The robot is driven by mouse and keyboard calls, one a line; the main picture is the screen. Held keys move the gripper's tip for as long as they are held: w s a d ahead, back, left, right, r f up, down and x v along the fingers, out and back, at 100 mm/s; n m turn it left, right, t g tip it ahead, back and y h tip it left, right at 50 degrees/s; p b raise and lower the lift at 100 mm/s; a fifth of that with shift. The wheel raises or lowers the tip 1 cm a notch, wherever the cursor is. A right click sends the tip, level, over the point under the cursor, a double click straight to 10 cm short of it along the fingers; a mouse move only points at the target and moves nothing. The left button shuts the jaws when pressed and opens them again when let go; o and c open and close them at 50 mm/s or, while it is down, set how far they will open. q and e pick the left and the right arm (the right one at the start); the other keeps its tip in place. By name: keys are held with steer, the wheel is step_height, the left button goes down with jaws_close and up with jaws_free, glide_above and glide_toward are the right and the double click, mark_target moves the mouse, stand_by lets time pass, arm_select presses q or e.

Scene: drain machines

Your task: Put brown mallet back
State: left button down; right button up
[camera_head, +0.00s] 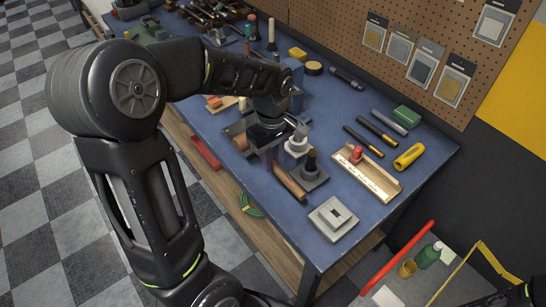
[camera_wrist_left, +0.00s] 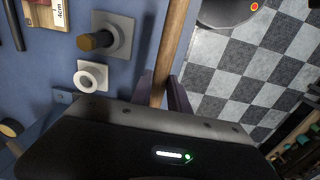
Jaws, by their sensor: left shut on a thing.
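The brown mallet's wooden handle (camera_head: 289,183) shows in the head view just beyond my left gripper (camera_head: 266,154), along the front edge of the blue workbench. In the left wrist view the handle (camera_wrist_left: 173,45) runs up and away from between the two fingers of my left gripper (camera_wrist_left: 162,92). That gripper is shut on it. A short brown cylinder (camera_head: 240,142) shows on the other side of the gripper; I cannot tell whether it is the mallet's head. My right gripper is not in view.
Close by stand a grey base with a dark peg (camera_head: 311,168) and a white ringed fixture (camera_head: 297,146). A grey block (camera_head: 333,218) sits near the bench (camera_head: 350,233) corner.

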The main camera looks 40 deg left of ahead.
arm_select(q)
steer(key=shift+f+b, duration=2.3)
steer(key=shift+f, duration=0.95)
steer(key=shift+f+b, duration=1)
steer(key=shift+f, duration=0.3)
steer(key=shift+r, duration=0.2)
steer(key=shift+r+g+p, duration=0.15)
steer(key=shift+g+p, duration=0.15)
steer(key=shift+p, duration=0.4)
steer(key=shift+w+r+g+y+p, duration=0.1)
steer(key=shift+r+g+y+p, duration=0.2)
steer(key=shift+p, duration=0.35)
steer(key=shift+w+f+g+y+p, duration=0.1)
steer(key=shift+g+p, duration=0.3)
steer(key=shift+p, duration=0.2)
steer(key=shift+d+f+b, duration=0.1)
steer(key=shift+f+b, duration=0.4)
steer(key=shift+f, duration=0.1)
steer(key=c, duration=0.7)
jaws_free()
